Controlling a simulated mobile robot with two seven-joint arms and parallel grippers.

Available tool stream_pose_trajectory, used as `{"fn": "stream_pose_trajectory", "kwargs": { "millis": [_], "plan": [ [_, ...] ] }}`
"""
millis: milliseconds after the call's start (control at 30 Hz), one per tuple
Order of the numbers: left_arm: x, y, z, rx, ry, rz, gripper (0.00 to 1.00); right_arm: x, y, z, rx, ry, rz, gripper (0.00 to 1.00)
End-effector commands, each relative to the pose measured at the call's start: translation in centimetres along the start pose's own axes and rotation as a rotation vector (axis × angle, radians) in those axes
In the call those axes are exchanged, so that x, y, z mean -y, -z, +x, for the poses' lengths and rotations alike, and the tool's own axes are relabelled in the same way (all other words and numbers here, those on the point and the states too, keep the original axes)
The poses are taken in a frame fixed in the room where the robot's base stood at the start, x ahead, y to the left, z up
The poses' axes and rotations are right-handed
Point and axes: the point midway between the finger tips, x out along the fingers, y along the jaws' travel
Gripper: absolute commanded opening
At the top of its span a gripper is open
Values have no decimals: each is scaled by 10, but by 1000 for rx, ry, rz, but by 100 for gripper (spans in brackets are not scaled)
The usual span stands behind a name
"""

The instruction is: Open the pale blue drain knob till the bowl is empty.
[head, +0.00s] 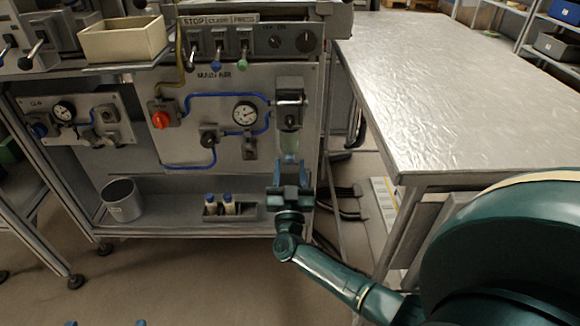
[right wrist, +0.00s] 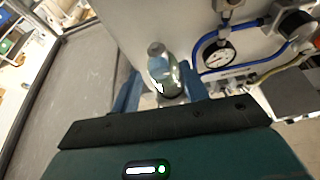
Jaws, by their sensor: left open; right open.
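The clear bowl (head: 289,143) hangs under a grey filter unit at the right of the air panel. It looks greenish, and its liquid level is hard to read. The pale blue drain knob (head: 290,159) is at its lower end. My right gripper (head: 290,172) is open just below, pointing up, with its blue fingers to either side of the knob's line. In the right wrist view the bowl (right wrist: 163,72) shows between the two fingers, apart from them. Only the blue fingertips of my left gripper (head: 105,323) show at the bottom edge, spread apart and empty.
A pressure gauge (head: 245,113), red knob (head: 161,119) and blue hoses lie left of the bowl. The shelf below holds a grey bucket (head: 122,200) and small bottles in a tray (head: 229,207). A metal-topped table (head: 440,90) stands at the right.

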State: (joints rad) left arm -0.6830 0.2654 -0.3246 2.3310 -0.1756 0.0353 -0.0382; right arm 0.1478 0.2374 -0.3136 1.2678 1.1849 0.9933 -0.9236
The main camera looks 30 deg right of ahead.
Motion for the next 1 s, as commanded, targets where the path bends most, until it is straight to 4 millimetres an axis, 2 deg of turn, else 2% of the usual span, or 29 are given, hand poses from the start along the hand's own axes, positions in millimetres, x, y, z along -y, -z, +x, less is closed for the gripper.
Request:
{"fn": "stream_pose_trajectory", "kwargs": {
  "millis": [167,700,833,1000],
  "plan": [
    [0,0,0,1,0,-1,73,0,0,0,-1,0,0,44],
    [0,1,0,-4,0,-1,73,0,0,0,0,0,0,0],
    [-1,2,0,-5,-1,-2,73,1,0,0,2,-14,33,0],
    [-1,1,0,2,-2,-5,73,2,0,0,2,-75,175,0]
  ]
}}
